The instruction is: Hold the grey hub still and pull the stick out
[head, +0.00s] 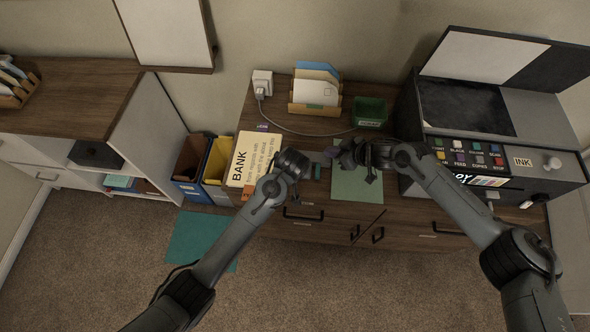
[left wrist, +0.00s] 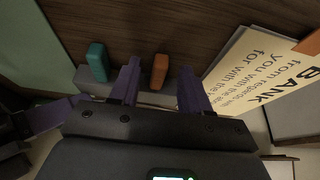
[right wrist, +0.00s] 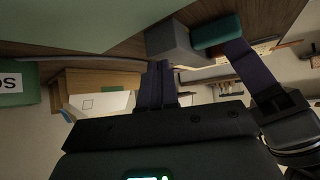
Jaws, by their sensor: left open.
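In the head view the teal stick (head: 317,172) shows between my grippers, while the hub is mostly hidden. My left gripper (head: 304,167) is open at the hub, its fingers either side of the orange stick in its wrist view; I cannot tell contact.
A green mat (head: 357,190) lies under my right gripper. A BANK letter (head: 250,160) is left of the hub. A letter rack (head: 313,108), a green box (head: 369,112) and a white cable stand behind. A large printer (head: 470,120) blocks the right.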

